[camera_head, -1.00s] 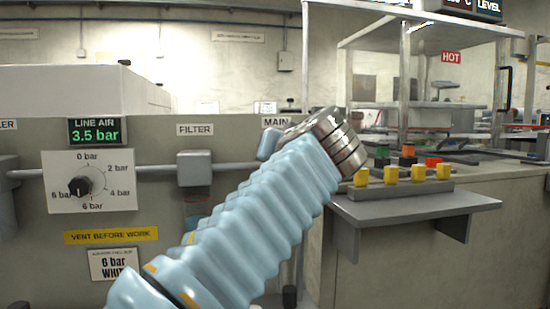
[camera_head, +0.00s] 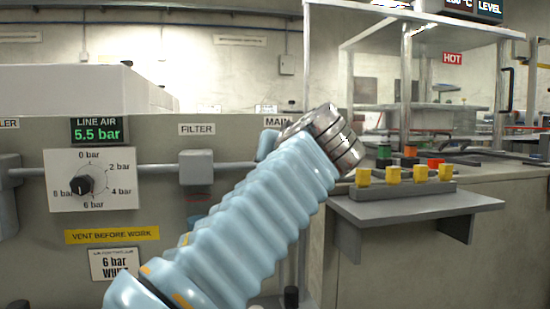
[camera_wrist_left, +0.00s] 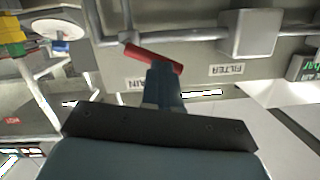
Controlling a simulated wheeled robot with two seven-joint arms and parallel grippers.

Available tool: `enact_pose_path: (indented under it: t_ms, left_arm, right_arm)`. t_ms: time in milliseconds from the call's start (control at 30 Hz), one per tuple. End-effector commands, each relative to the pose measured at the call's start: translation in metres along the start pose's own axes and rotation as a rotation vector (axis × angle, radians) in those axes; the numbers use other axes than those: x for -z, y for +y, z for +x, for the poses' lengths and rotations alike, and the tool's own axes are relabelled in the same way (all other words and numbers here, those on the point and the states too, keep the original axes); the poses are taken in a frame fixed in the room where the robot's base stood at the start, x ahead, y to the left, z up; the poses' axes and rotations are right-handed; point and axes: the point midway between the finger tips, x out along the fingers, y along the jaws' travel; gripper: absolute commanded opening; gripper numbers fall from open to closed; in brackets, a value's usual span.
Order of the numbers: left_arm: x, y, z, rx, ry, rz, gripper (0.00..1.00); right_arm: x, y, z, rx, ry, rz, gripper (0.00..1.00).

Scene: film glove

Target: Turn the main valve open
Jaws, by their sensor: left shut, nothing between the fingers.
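The main valve's red lever (camera_wrist_left: 152,59) shows in the left wrist view, just below the grey pipe (camera_wrist_left: 185,36). It lies at a slant, nearer to in line with the pipe than across it. My left gripper (camera_wrist_left: 163,72) is shut and empty, its tip at the lever's lower side and overlapping it; I cannot tell for certain whether they touch. In the head view my left arm hides the valve below the MAIN label (camera_head: 275,122). The line air display (camera_head: 96,130) reads 5.5 bar. My right gripper is not in view.
A grey filter box (camera_head: 196,167) sits on the pipe left of the valve. A pressure dial (camera_head: 91,180) is further left. To the right, a shelf (camera_head: 415,208) with yellow blocks juts from the bench, below a glass-walled HOT enclosure.

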Motion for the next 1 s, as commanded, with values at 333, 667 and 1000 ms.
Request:
enact_pose_path:
  t_ms: [333,667,1000]
  left_arm:
    - [-0.0022,-0.0007,0.0009,-0.005,-0.001,-0.030,0.00]
    - [-0.0031,-0.0011,0.0010,-0.010,0.000,-0.059,0.00]
    - [-0.0041,-0.0013,0.0012,-0.015,0.000,-0.082,0.00]
  right_arm:
    - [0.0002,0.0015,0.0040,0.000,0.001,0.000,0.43]
    - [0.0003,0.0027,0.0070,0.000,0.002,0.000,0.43]
    - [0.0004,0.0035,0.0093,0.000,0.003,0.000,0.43]
